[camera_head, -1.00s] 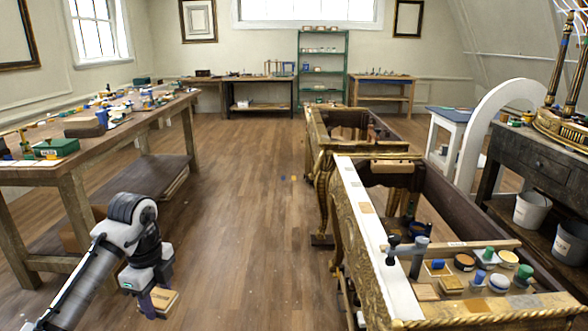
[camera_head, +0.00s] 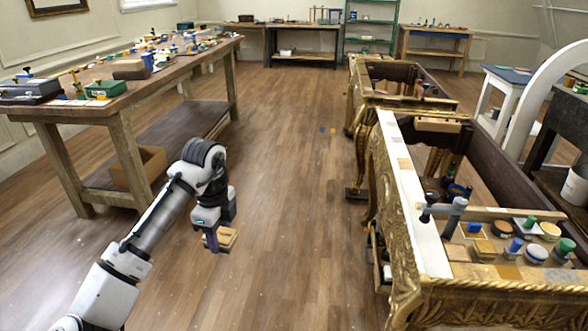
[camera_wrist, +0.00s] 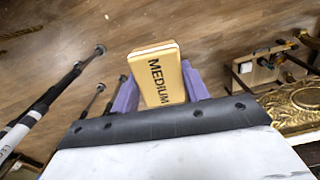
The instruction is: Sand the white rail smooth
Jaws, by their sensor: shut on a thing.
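The white rail (camera_head: 411,190) is a long pale strip along the left top edge of the gilt console (camera_head: 480,296). Tan and brown patches show on parts of it, and a clamp stands over its nearer part. My gripper (camera_head: 219,237) is shut on a tan sanding block (camera_head: 231,239), held above the floor well left of the console. In the wrist view the block (camera_wrist: 160,72) reads "MEDIUM" and sits between my gripper's two purple fingers (camera_wrist: 158,92). The gilt edge of the console shows at the right of the wrist view. The block is apart from the rail.
A clamp (camera_head: 455,216) stands at the rail's near part, beside a tray area with several small pots (camera_head: 536,253). A long workbench (camera_head: 110,110) with tools is at the left. Open wooden floor (camera_head: 285,190) lies between workbench and console. A white arch (camera_head: 540,95) stands at right.

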